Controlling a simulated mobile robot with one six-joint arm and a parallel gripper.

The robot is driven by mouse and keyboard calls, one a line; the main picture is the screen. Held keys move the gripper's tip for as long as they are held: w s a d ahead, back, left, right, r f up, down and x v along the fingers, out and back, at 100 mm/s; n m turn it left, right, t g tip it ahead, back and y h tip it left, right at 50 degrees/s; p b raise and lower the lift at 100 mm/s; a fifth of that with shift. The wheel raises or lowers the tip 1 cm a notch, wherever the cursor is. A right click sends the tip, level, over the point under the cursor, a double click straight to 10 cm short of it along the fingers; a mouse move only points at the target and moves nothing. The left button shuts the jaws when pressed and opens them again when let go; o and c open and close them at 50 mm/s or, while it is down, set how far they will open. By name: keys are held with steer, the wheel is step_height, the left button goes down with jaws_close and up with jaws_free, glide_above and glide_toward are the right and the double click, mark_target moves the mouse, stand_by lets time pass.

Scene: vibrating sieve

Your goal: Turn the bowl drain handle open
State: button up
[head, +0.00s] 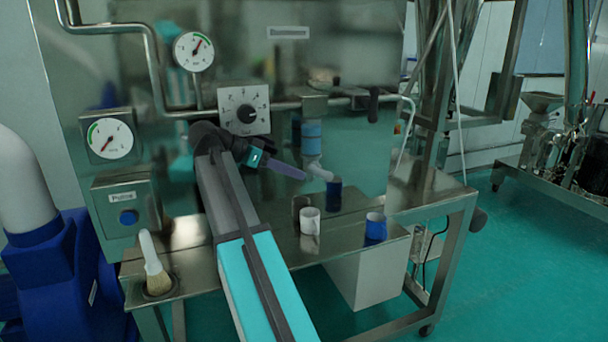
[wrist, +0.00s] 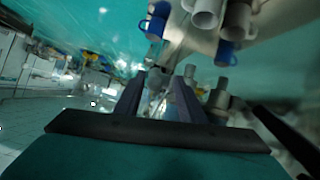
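My gripper (wrist: 159,82) is open in the wrist view, with a clear gap between its two grey-purple fingers. Grey metal fittings show beyond the fingertips, and I cannot tell whether any is between them. In the head view my gripper (head: 303,174) reaches right in front of the steel panel, near a white spout. A black handle (head: 373,106) hangs down from the pipe fitting at the upper right of the panel, apart from my gripper. It looks like the bowl drain handle, but I cannot be sure. No contact with it shows.
A white cup (head: 310,220) and a blue cup (head: 375,227) stand on the steel table (head: 345,249). A brush (head: 152,263) stands at the left. A dial box (head: 243,109) and gauges (head: 193,51) are on the panel. Open floor (head: 520,255) lies right.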

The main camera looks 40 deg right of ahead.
steer(key=w+a+b, duration=0.1)
steer(key=w+a, duration=0.1)
steer(key=a, duration=0.4)
steer(key=shift+w+a, duration=0.3)
steer(key=shift+w, duration=0.05)
